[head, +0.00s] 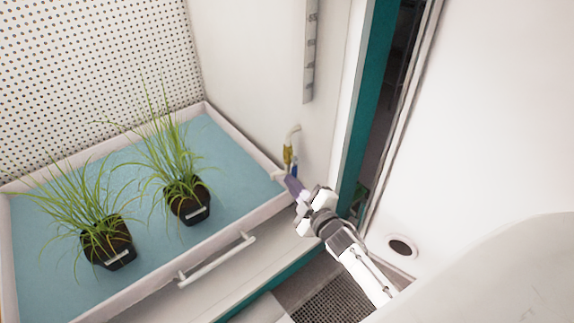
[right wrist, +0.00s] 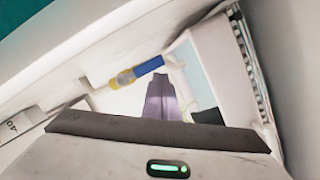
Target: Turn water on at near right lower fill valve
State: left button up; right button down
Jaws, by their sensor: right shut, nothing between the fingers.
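The fill valve has a yellow brass body (head: 288,154) and a blue handle (head: 295,169). It sits low on the chamber's right side wall, by the tray's right corner. In the right wrist view the brass body (right wrist: 124,78) and blue handle (right wrist: 149,65) lie roughly in line, just beyond my fingertips. My right gripper (head: 292,184) has purple fingers, shut and empty, just below the handle. The fingers (right wrist: 161,95) point toward the handle in the wrist view. I cannot tell whether they touch it. My left gripper is not in view.
A white-rimmed tray (head: 240,223) with a blue floor holds two potted grasses (head: 187,200) (head: 108,244). A white handle bar (head: 217,260) runs along its front. A teal door post (head: 369,85) stands close right of my gripper. A floor grate (head: 335,302) lies below.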

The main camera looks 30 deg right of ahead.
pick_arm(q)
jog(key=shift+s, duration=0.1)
pick_arm(e)
jog(key=shift+d+f, duration=0.1)
jog(key=shift+d, duration=0.15)
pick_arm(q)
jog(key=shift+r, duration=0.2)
pick_arm(e)
jog(key=shift+d, duration=0.1)
